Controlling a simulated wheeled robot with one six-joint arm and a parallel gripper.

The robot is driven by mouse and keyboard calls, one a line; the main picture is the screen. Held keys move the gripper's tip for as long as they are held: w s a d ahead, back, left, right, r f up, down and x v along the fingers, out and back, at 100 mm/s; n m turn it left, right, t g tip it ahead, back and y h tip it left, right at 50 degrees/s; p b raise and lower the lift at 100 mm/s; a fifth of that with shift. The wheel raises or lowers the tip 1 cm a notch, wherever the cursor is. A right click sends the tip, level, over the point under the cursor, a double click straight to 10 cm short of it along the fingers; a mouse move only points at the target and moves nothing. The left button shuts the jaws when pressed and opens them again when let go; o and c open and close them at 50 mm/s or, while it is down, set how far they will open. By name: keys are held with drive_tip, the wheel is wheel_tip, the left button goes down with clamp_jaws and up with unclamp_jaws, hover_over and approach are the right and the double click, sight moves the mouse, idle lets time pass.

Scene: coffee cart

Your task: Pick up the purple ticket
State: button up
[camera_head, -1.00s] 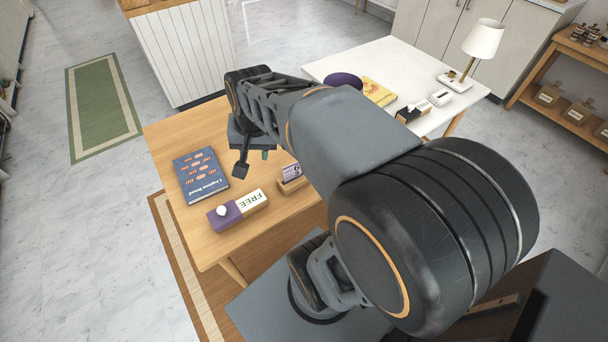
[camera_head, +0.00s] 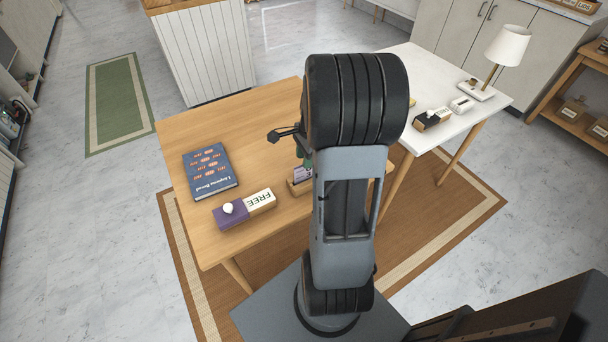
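A small purple-and-white ticket (camera_head: 301,173) stands in a low wooden holder (camera_head: 297,189) on the wooden table, just left of my arm. My arm covers the right side of the holder. My gripper (camera_head: 287,135) is above the table behind the holder, with one dark finger showing to the left. The rest of the gripper is hidden behind my arm, so I cannot tell whether it is open or holds anything. It appears apart from the ticket.
A blue book (camera_head: 209,171) lies on the wooden table (camera_head: 245,130) at left. A purple-and-wood block marked FREE (camera_head: 245,208) is in front of it. A green thing (camera_head: 307,160) shows partly behind the holder. A white table (camera_head: 465,115) with a lamp (camera_head: 505,48) stands at right.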

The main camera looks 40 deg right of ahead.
sight(301, 174)
drive_tip(key=shift+w+a+f, duration=0.1)
drive_tip(key=shift+a+f, duration=0.15)
drive_tip(key=shift+f, duration=1.2)
drive_tip(key=shift+a+f, duration=0.2)
drive_tip(key=shift+f, duration=1.25)
clamp_jaws()
